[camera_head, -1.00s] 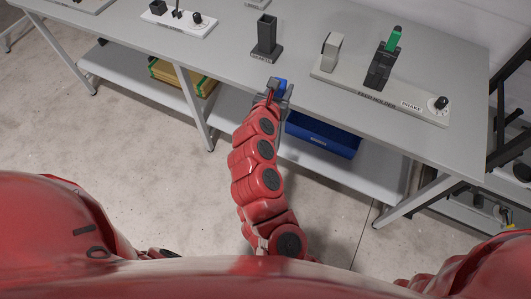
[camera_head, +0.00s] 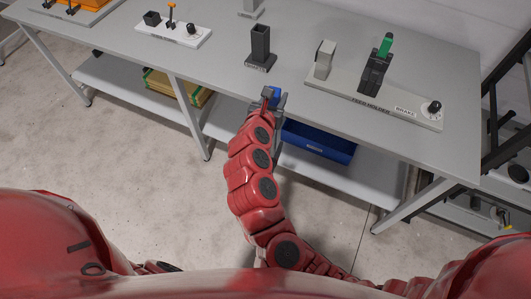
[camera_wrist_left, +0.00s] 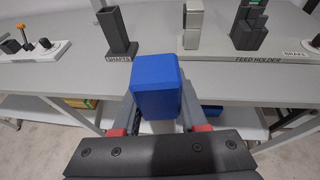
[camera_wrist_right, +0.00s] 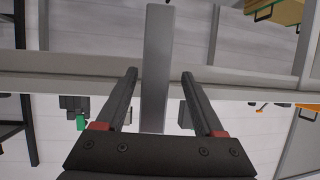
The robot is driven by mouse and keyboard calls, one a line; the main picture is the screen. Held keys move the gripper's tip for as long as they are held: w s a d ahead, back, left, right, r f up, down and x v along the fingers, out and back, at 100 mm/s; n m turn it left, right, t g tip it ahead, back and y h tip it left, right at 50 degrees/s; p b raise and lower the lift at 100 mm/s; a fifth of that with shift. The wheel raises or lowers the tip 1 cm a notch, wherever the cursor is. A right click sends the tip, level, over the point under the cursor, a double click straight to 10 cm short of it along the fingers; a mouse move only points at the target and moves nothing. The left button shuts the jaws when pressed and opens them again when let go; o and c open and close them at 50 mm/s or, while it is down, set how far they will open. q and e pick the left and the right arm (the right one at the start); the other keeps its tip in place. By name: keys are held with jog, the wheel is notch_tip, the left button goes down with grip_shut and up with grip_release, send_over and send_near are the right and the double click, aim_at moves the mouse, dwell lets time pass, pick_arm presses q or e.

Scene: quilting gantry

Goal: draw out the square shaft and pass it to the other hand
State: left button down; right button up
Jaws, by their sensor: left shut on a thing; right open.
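The square shaft shows as a blue square block (camera_wrist_left: 157,88) at its top in the left wrist view and a long grey bar (camera_wrist_right: 156,70) in the right wrist view. My left gripper (camera_wrist_left: 158,108) is shut on the blue block, in front of the table edge. The block also shows in the head view (camera_head: 275,92), at the gripper's tip. My right gripper (camera_wrist_right: 159,73) is open, its fingers on either side of the grey bar with gaps; its view is upside down. I cannot make it out in the head view. The dark shafts holder (camera_head: 260,47) stands upright behind.
The feed holder (camera_head: 390,97), with a dark block and green piece, stands right on the grey table (camera_head: 215,65). A panel with a knob (camera_head: 160,28) stands back left. A blue bin (camera_head: 320,142) and yellow boxes (camera_head: 175,90) sit on the lower shelf.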

jog(key=shift+x, duration=1.15)
pick_arm(q)
jog(key=shift+d, duration=0.1)
pick_arm(e)
grip_shut()
pick_arm(q)
jog(key=shift+c, duration=1.8)
grip_release()
